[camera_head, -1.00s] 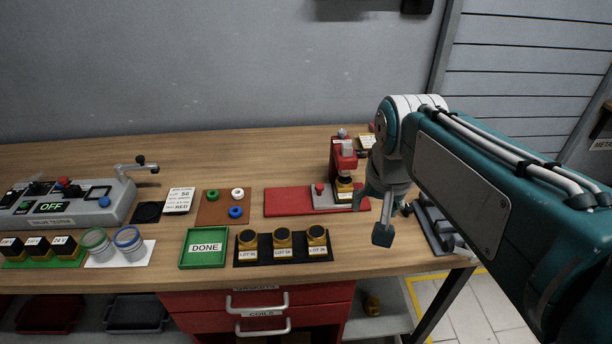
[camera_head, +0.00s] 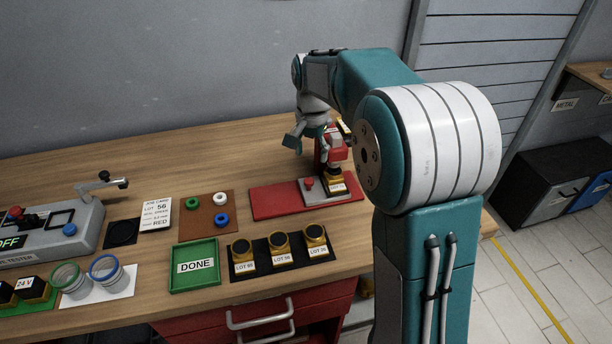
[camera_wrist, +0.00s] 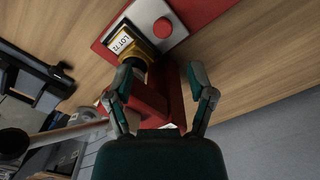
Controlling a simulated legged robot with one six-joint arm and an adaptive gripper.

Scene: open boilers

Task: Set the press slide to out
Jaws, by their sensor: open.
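The red press (camera_head: 326,150) stands at the right of the bench on a red base plate (camera_head: 272,202). Its grey slide (camera_head: 318,196) carries a red knob (camera_head: 309,184) at its left end. A yellow and black part labelled LOT 72 (camera_wrist: 133,44) sits on the slide under the press head. The wrist view also shows the slide (camera_wrist: 165,30) and the red knob (camera_wrist: 162,28). My gripper (camera_head: 294,145) is open and empty, above and behind the press. In the wrist view its fingers (camera_wrist: 165,85) spread on either side of the red press body.
A green DONE tray (camera_head: 195,266) and a black mat with several lot parts (camera_head: 280,250) lie in front of the press. A brown board with small rings (camera_head: 208,213) lies left of it. Bare bench lies behind. My arm hides the bench's right end.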

